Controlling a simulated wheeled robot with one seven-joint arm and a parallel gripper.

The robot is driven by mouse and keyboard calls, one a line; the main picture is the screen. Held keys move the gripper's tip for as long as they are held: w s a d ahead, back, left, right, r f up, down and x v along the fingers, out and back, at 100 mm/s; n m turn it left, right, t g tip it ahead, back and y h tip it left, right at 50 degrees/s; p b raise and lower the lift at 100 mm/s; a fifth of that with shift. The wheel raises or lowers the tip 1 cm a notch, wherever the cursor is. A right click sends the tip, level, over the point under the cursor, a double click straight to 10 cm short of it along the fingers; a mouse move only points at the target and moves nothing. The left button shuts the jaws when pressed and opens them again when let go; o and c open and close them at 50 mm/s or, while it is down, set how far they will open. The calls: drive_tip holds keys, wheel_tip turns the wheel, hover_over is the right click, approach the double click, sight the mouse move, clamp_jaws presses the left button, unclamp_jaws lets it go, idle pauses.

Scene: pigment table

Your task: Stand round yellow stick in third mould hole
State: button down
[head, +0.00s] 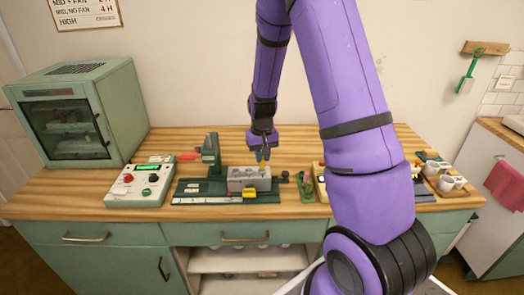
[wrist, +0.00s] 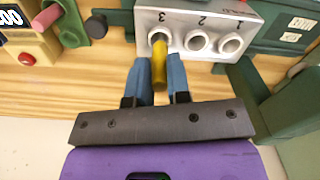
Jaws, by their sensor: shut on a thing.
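The grey mould block (head: 249,179) stands on a green base on the table. Its top in the wrist view (wrist: 182,19) has three round white-rimmed holes marked 3, 2 and 1. My gripper (head: 263,152) is above the mould, pointing down. Its blue fingers (wrist: 160,82) are shut on the round yellow stick (wrist: 159,65). The stick's far end overlaps the third hole (wrist: 160,37), the leftmost in the wrist view. I cannot tell how deep it goes. Holes two (wrist: 198,41) and one (wrist: 230,44) look empty.
A green press column (head: 211,150) rises left of the mould. A control box (head: 140,186) and green oven (head: 79,117) stand further left. White cups (head: 446,182) stand at the right. In the wrist view, coloured pieces (wrist: 46,18) lie at the upper left.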

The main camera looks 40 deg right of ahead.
sight(262, 167)
drive_tip(key=shift+f, duration=1.65)
drive_tip(key=c, duration=1)
unclamp_jaws()
drive_tip(key=shift+r, duration=0.1)
wheel_tip(262, 167, up, 11)
drive_tip(key=shift+f, duration=0.2)
